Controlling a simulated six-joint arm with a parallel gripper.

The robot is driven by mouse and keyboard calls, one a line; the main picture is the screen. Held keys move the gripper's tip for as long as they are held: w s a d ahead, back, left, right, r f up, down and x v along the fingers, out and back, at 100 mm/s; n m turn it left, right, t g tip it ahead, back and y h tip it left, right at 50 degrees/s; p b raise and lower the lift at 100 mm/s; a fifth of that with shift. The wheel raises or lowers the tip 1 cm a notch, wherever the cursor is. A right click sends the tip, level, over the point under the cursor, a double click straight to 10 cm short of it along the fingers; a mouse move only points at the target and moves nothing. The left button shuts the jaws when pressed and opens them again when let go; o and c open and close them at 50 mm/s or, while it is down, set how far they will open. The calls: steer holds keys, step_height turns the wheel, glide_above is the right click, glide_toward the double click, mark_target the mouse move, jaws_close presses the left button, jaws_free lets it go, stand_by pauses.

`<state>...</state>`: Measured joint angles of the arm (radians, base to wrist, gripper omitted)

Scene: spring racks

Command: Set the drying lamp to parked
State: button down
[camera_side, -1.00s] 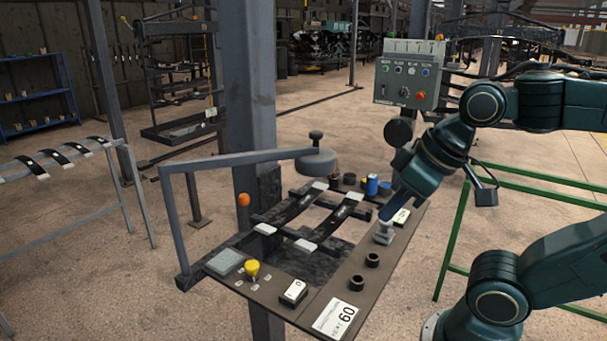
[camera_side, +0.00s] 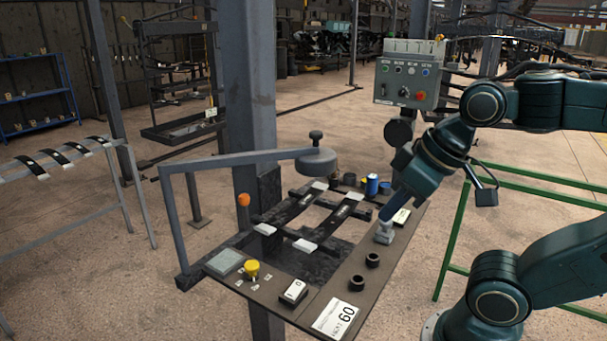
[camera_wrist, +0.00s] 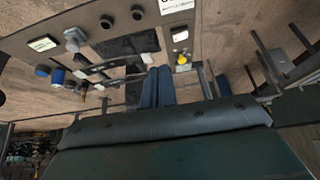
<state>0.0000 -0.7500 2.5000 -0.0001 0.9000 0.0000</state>
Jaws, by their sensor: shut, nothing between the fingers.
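The drying lamp, as I take it, is a grey swing arm (camera_side: 225,161) with a round grey head (camera_side: 316,159) and a black knob on top. Its head hangs over the far end of the rack board (camera_side: 328,300). Two dark strips (camera_side: 325,225) with white ends lie across the board's frame. My gripper (camera_side: 387,213) is shut and empty at the board's right side, just above a small grey fitting (camera_side: 384,234); I cannot tell if they touch. In the wrist view its blue fingers (camera_wrist: 157,70) are together. The lamp head is not clear there.
A yellow knob (camera_side: 252,268), a grey pad (camera_side: 224,262) and a rocker switch (camera_side: 293,291) are on the board's near left. An orange ball (camera_side: 244,200) stands by the post (camera_side: 249,90). A blue cylinder (camera_side: 372,184) and dark cups are at the far end.

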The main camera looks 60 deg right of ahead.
steer(key=c, duration=1.5)
jaws_free()
steer(key=shift+r, duration=0.15)
steer(key=o, duration=0.3)
steer(key=shift+w+r, duration=0.2)
steer(key=shift+o, duration=0.3)
steer(key=w+d+r+m+g, duration=0.2)
steer(key=w+d+r+m, duration=0.1)
steer(key=w+r+m, duration=0.6)
step_height(320, 180, up, 4)
steer(key=shift+w+d+r+m+g, duration=0.15)
steer(key=shift+w+d+m+g, duration=0.2)
steer(key=shift+w, duration=0.4)
step_height(320, 180, up, 7)
steer(key=m+g, duration=0.3)
steer(key=m, duration=0.8)
glide_above(316, 132)
steer(key=shift+f, duration=0.2)
steer(key=shift+f, duration=6.75)
